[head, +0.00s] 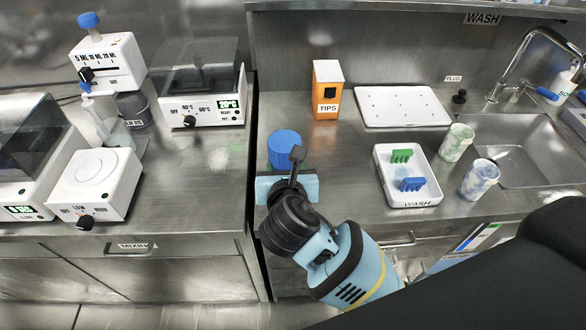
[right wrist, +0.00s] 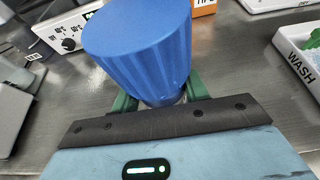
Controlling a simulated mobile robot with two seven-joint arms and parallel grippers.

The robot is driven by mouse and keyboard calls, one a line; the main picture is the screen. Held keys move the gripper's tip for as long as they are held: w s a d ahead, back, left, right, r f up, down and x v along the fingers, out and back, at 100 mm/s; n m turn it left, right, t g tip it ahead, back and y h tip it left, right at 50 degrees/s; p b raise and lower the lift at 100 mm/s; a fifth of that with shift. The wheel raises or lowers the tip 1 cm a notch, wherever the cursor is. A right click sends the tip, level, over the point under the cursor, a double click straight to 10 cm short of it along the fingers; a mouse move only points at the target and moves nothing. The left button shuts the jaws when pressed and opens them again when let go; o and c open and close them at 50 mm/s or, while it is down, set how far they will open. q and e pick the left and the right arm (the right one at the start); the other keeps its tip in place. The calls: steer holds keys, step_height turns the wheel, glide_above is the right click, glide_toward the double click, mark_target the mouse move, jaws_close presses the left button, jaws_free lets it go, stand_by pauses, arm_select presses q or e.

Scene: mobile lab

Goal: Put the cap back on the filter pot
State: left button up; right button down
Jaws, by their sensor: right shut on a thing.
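A blue, ribbed cap (head: 285,149) stands at the front left of the right-hand counter. In the right wrist view the blue cap (right wrist: 140,50) fills the top middle, between the green fingers of my right gripper (right wrist: 160,98). The gripper is shut on it. In the head view my right gripper (head: 287,174) reaches in from the front, its body just in front of the cap. A small shiny patch shows under the cap's lower edge in the wrist view. I cannot make out a filter pot below, nor whether the cap rests on anything. My left gripper is not in view.
An orange TIPS box (head: 327,92) stands behind the cap. A white WASH tray (head: 408,198) with green and blue racks, two stained cups (head: 480,180) and a sink (head: 530,150) lie right. Lab devices (head: 97,187) stand on the left counter, past a gap.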

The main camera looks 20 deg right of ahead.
steer(key=shift+w+d, duration=0.45)
steer(key=shift+d, duration=0.2)
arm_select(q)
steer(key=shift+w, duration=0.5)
arm_select(e)
steer(key=shift+w+d, duration=0.1)
steer(key=shift+w, duration=0.05)
steer(key=shift+w+d, duration=0.15)
steer(key=shift+d, duration=0.1)
steer(key=shift+w+d+f, duration=0.15)
steer(key=shift+d+f, duration=0.05)
steer(key=shift+f, duration=0.05)
steer(key=shift+f+b, duration=0.55)
steer(key=shift+f, duration=1.05)
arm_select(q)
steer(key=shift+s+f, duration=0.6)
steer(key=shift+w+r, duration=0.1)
